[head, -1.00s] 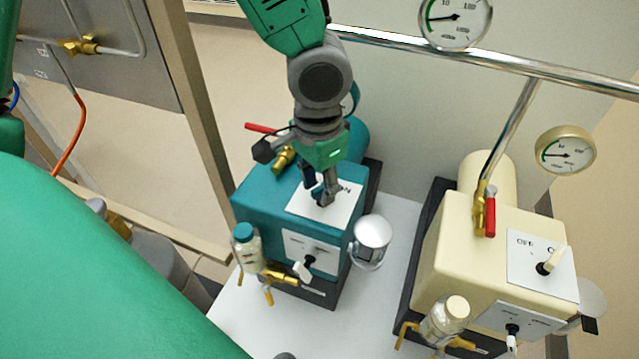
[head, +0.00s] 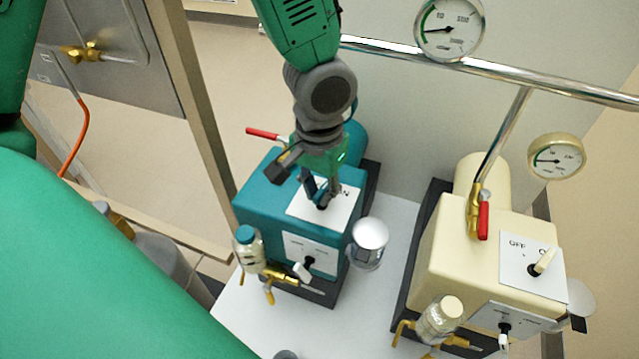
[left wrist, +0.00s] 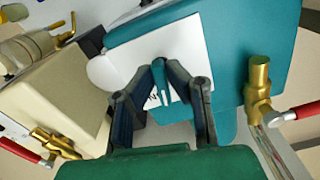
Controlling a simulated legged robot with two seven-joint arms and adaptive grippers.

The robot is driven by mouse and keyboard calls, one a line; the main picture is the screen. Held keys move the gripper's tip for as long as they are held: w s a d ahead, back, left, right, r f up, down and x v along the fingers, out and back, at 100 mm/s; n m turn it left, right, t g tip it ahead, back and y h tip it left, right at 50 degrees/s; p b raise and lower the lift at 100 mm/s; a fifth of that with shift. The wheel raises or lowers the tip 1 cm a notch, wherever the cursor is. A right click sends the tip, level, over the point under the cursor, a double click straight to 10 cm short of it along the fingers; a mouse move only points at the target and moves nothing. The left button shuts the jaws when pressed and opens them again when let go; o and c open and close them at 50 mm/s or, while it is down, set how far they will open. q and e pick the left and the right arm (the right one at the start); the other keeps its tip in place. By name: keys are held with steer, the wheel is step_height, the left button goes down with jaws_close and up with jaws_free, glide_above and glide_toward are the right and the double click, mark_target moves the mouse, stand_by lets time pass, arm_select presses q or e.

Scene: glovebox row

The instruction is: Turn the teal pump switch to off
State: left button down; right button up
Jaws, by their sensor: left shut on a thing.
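The teal pump (head: 262,188) stands on the white bench, with a white label plate (head: 347,203) on its top. My left gripper (head: 321,203) comes down from above onto this plate, shut on the switch lever there. The lever is mostly hidden by the fingers, so I cannot tell which side it points to. In the left wrist view the fingertips (left wrist: 164,75) meet over the white plate (left wrist: 138,62) of the teal pump (left wrist: 225,50). My right gripper is not in view.
A cream pump (head: 445,240) with its own switch (head: 543,262) stands to the right. A red-handled valve (head: 264,134) is behind the teal pump; a glass jar (head: 248,250) and a silver cup (head: 369,240) are near its front. A metal rail (head: 500,70) runs behind.

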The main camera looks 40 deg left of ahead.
mark_target(321, 193)
arm_select(q)
steer(key=shift+d+n+p, duration=0.1)
steer(key=shift+n+p, duration=0.4)
steer(key=shift+n, duration=0.3)
steer(key=shift+w, duration=0.1)
steer(key=c, duration=1.6)
jaws_free()
step_height(321, 193, up, 12)
steer(key=shift+f, duration=0.1)
